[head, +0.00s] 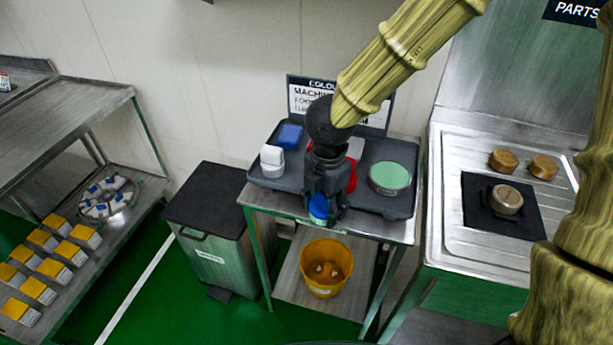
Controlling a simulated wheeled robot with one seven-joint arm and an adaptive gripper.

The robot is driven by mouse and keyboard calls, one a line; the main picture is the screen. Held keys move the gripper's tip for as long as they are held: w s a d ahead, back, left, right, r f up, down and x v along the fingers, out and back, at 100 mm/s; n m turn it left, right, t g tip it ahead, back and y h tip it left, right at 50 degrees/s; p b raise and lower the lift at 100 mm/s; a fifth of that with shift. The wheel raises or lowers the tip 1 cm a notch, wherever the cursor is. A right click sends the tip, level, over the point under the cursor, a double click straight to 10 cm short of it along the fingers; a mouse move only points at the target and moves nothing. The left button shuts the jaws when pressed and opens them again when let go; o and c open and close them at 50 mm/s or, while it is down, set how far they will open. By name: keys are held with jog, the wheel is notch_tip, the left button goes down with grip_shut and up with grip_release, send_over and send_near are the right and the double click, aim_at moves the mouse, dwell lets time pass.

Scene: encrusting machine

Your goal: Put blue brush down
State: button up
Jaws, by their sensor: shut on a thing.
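My gripper (322,212) points down in front of the front edge of the dark grey tray (375,208) on the small metal table. It is shut on a blue thing (319,207), which I take to be the blue brush. Only a rounded blue part of it shows between the fingers; the rest is hidden by my gripper. I cannot tell how high it is above the tray or whether it touches anything.
On the tray are a blue block (290,135), a white block (272,160), a partly hidden red thing (351,175) and a round green-topped container (390,177). A yellow bucket (326,267) stands on the shelf below. A bin (212,235) stands left, a metal counter (450,235) right.

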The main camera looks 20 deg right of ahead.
jog(key=m, duration=0.2)
jog(key=shift+r+m, duration=0.2)
jog(key=shift+m, duration=0.2)
jog(key=shift+w+r, duration=0.1)
jog(key=shift+w, duration=0.35)
jog(key=w+p, duration=0.1)
jog(key=w, duration=0.4)
jog(key=w+f+p, duration=0.1)
jog(key=w, duration=0.4)
jog(key=w+d+p, duration=0.1)
jog(key=w+p, duration=0.1)
jog(key=w, duration=0.3)
jog(key=shift+d+f, duration=0.1)
jog(key=shift+f, duration=0.15)
jog(key=shift+w+f+p, duration=0.15)
jog(key=shift+f+p, duration=0.6)
jog(key=shift+f, duration=1)
jog(key=shift+f, duration=0.15)
jog(key=o, duration=1.1)
jog(key=shift+o, duration=0.2)
notch_tip(320, 180, up, 12)
jog(key=b, duration=0.2)
jog(key=shift+b, duration=0.35)
